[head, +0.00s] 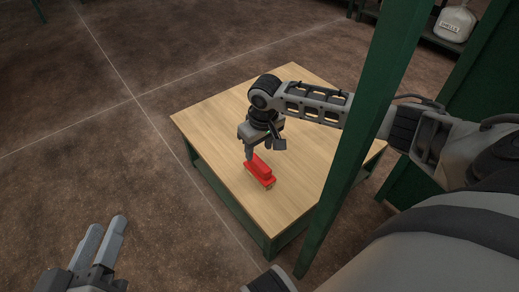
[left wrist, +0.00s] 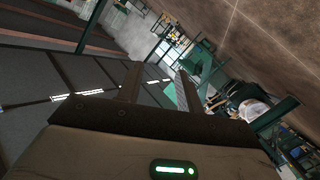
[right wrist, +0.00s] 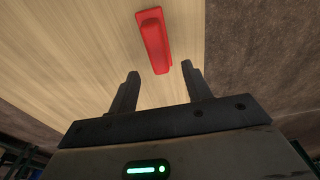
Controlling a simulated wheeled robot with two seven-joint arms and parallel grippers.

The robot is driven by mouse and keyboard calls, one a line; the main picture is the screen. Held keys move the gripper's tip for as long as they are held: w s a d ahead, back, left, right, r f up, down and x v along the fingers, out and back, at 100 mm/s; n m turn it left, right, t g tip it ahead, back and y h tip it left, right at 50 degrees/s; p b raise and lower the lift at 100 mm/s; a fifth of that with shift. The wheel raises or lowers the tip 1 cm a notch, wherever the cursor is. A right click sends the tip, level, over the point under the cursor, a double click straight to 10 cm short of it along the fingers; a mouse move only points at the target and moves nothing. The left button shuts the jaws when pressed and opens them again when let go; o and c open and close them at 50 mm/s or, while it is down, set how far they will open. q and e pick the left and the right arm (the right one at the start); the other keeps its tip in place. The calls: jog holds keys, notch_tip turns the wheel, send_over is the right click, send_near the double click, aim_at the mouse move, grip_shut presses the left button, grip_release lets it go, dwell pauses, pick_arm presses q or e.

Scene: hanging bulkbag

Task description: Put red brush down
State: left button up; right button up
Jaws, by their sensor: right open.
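The red brush (head: 260,172) rests on the wooden table (head: 230,120), near its front corner. My right gripper (head: 250,156) points down just behind the brush's far end. In the right wrist view the brush (right wrist: 154,40) lies on the table top beyond the fingertips, and the right gripper (right wrist: 158,84) is open with nothing between its fingers. My left gripper (head: 108,240) is at the lower left of the head view, away from the table. In the left wrist view the left gripper (left wrist: 158,80) has its fingers apart and empty.
A green post (head: 358,140) rises in front of the table's right side, close to my right arm. A white container (head: 455,24) stands on a shelf at the upper right. The table around the brush is clear, and open brown floor (head: 90,130) lies to the left.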

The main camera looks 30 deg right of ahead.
pick_arm(q)
jog(key=shift+s+a+f+m+g+y+p, duration=0.1)
jog(key=shift+a+f+m+g+y+p, duration=0.55)
jog(key=shift+p, duration=0.75)
pick_arm(e)
notch_tip(320, 180, up, 8)
jog(key=s, duration=0.1)
pick_arm(q)
jog(key=shift+d, duration=0.1)
